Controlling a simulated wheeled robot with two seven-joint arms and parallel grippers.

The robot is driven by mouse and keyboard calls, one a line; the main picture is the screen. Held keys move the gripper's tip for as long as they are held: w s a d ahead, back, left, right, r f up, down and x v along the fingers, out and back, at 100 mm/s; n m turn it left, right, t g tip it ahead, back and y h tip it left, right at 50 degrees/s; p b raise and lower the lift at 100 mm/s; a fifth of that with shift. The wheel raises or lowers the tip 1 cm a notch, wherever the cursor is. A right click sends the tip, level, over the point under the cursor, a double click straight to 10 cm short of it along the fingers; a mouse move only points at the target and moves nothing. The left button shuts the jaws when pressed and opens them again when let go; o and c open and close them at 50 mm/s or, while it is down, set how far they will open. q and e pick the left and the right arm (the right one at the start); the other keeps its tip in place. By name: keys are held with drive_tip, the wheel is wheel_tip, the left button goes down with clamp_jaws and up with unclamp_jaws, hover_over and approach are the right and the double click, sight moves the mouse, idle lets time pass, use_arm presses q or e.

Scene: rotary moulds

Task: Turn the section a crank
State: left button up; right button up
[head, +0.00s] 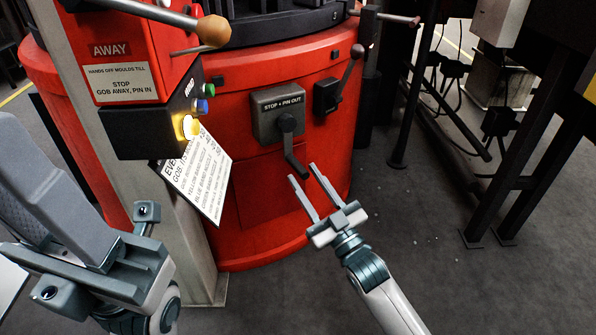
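A dark grey crank (290,145) hangs from a grey box labelled "STOP + PIN OUT" (278,106) on the red drum-shaped machine (262,210). Its arm points down and slightly right. My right gripper (301,179) is open, with its two long fingers near the crank's lower end; whether they touch it I cannot tell. My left gripper (60,215) is large in the lower left foreground, near the camera, with its fingers seen side-on. No "section a" label is readable.
A black lever box (327,95) sits right of the crank. A red "AWAY" control box (130,60) with lit buttons and a hanging instruction sheet (196,172) stand left, on a pale post (180,235). Black frames (530,150) stand right. Floor at lower right is clear.

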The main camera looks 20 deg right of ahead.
sight(298, 167)
drive_tip(key=shift+b+x, duration=0.5)
drive_tip(key=shift+x, duration=1.65)
drive_tip(key=shift+c, duration=0.4)
clamp_jaws()
